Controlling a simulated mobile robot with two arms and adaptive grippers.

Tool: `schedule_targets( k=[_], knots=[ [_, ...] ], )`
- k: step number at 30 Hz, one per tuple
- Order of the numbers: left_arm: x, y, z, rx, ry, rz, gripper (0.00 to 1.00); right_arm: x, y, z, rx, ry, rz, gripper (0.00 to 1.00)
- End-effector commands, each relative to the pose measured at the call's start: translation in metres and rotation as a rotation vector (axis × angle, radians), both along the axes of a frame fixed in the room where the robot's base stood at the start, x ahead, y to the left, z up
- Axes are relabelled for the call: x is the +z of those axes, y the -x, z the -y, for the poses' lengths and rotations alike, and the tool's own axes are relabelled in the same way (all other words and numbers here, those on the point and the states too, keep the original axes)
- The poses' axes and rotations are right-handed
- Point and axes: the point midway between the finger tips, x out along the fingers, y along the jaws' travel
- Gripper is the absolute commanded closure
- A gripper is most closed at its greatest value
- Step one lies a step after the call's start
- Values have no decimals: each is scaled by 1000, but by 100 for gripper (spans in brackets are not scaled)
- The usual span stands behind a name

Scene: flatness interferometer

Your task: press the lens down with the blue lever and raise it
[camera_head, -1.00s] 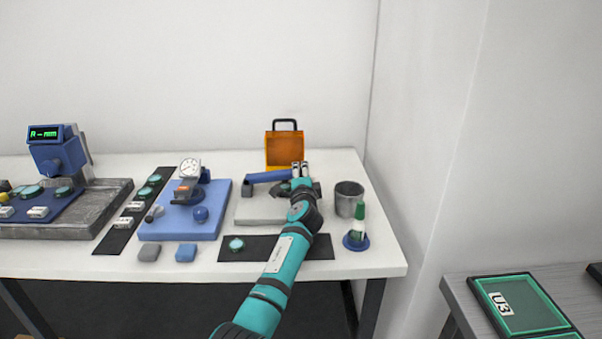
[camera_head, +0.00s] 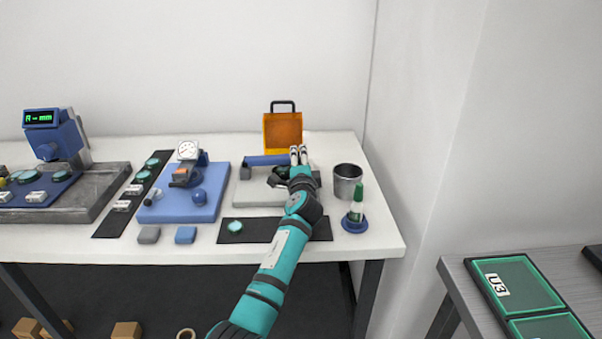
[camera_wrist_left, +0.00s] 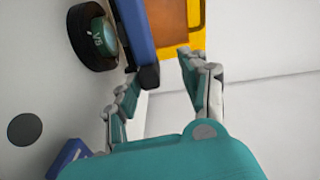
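The blue lever (camera_head: 266,160) runs along the back of the white-grey instrument base (camera_head: 255,196) in the head view. In the left wrist view the lever (camera_wrist_left: 135,28) ends in a black tip. A round black holder (camera_wrist_left: 84,52) beside the lever carries the greenish lens (camera_wrist_left: 99,35), with a label on it. In the head view the holder is partly hidden by my arm. My left gripper (camera_head: 299,154) is at the lever's right end. Its fingers (camera_wrist_left: 160,92) are apart, with the lever tip near the gap. I cannot tell whether they touch it. My right gripper is not in view.
An orange panel with a handle (camera_head: 283,133) stands just behind. A metal cup (camera_head: 347,183) and a green-white bottle on a blue base (camera_head: 355,210) stand to the right. A blue gauge stand (camera_head: 180,203) is left. A black mat (camera_head: 262,230) lies in front.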

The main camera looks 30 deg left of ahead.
Motion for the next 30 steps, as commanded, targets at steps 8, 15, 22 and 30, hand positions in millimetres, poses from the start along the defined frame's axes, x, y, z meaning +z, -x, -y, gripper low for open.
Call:
schedule_targets(
  k=[8, 15, 22, 30],
  knots=[
    [-1, 51, 31, -1, 1, 1, 56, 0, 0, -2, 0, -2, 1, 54],
    [0, 73, 45, 0, 0, 0, 56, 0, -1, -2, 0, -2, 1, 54],
    [0, 76, 46, 1, 0, -1, 56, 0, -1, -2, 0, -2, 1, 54],
    [0, 75, 46, 1, 0, 0, 56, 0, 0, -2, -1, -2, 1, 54]
  ],
)
